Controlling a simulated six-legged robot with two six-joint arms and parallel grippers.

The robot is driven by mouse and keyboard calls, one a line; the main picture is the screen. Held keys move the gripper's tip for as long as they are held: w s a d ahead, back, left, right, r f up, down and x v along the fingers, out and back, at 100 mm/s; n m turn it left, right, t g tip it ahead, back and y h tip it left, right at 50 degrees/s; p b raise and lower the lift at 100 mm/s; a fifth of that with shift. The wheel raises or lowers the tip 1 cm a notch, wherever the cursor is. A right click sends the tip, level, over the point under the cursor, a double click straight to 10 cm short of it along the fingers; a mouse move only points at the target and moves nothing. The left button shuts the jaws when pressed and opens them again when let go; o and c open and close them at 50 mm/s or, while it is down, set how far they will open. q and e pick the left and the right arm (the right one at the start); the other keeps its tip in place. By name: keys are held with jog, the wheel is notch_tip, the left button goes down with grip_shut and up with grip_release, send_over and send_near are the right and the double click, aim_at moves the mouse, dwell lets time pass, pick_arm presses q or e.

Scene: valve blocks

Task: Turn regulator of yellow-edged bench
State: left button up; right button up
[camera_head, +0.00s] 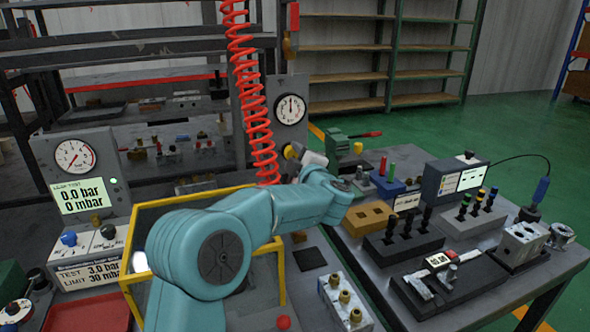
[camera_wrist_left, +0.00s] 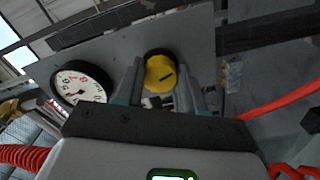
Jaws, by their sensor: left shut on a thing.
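The regulator is a yellow round knob with a dark line across its face and a dark rim, on a grey upright panel (camera_head: 262,88). In the left wrist view the yellow knob (camera_wrist_left: 160,72) sits between the two fingers of my left gripper (camera_wrist_left: 159,82), which is shut on it. In the head view my left gripper (camera_head: 297,153) is at the lower part of the panel, and only a little of the yellow knob (camera_head: 289,151) shows there. A round white gauge (camera_head: 290,109) is just above the knob; it also shows in the left wrist view (camera_wrist_left: 80,84). My right gripper is out of view.
A red coiled hose (camera_head: 252,95) hangs in front of the panel. A yellow-edged clear guard (camera_head: 170,215) stands beneath my left arm. A test unit with a gauge and green display (camera_head: 82,185) is at left. A grey bench (camera_head: 480,285) with blocks and plugs is at right.

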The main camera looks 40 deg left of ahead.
pick_arm(q)
jog(key=n+b, duration=0.2)
jog(key=n, duration=0.1)
jog(key=shift+f+b, duration=0.1)
jog(key=shift+b, duration=0.2)
jog(key=shift+n+b, duration=0.75)
jog(key=shift+n, duration=0.35)
jog(key=shift+r, duration=0.2)
jog(key=o, duration=1)
jog(key=shift+o, duration=0.2)
